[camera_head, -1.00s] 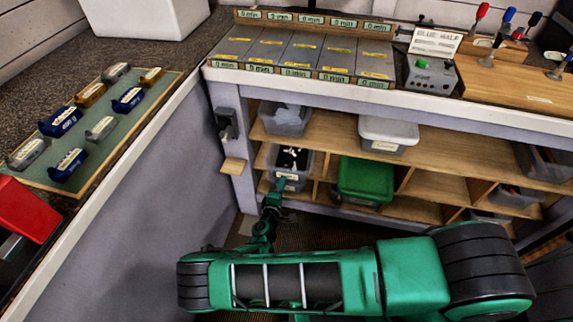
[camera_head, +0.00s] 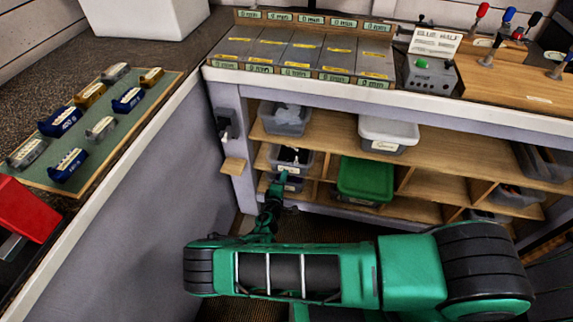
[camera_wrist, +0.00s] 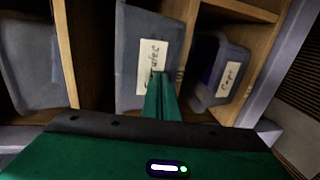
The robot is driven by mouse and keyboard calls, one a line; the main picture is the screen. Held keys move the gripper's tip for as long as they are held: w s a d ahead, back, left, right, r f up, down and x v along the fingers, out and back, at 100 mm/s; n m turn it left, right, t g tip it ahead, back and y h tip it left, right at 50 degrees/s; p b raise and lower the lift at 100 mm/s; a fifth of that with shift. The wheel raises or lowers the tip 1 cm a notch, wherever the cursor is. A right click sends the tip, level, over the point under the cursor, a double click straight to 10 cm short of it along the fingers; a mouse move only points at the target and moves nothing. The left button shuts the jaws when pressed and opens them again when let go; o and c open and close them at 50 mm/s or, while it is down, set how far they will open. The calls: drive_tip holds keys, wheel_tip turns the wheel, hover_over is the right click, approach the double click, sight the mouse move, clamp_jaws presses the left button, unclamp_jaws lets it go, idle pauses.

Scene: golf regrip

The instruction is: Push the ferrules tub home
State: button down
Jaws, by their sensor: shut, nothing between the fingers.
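The grey ferrules tub (camera_head: 302,165) sits in the left bay of the middle shelf, with dark and white contents showing at its top. In the wrist view a grey tub (camera_wrist: 127,60) with a handwritten pale label fills the middle bay; the writing is hard to read. My green gripper (camera_wrist: 161,76) is shut and empty, its tips at the lower part of that label, seemingly against the tub's front. In the head view my gripper (camera_head: 283,174) is at the tub's front, hiding part of it.
Another labelled tub (camera_wrist: 216,70) stands in the neighbouring bay, beyond a wooden divider. A green-lidded tub (camera_head: 364,180) is to the right, a clear grey tub (camera_head: 286,119) above. The bench edge (camera_head: 400,106) overhangs the shelves.

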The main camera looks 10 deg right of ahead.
drive_tip(key=f+v, duration=0.1)
drive_tip(key=v, duration=0.5)
drive_tip(key=shift+s, duration=0.4)
idle(1.8)
drive_tip(key=shift+a, duration=0.15)
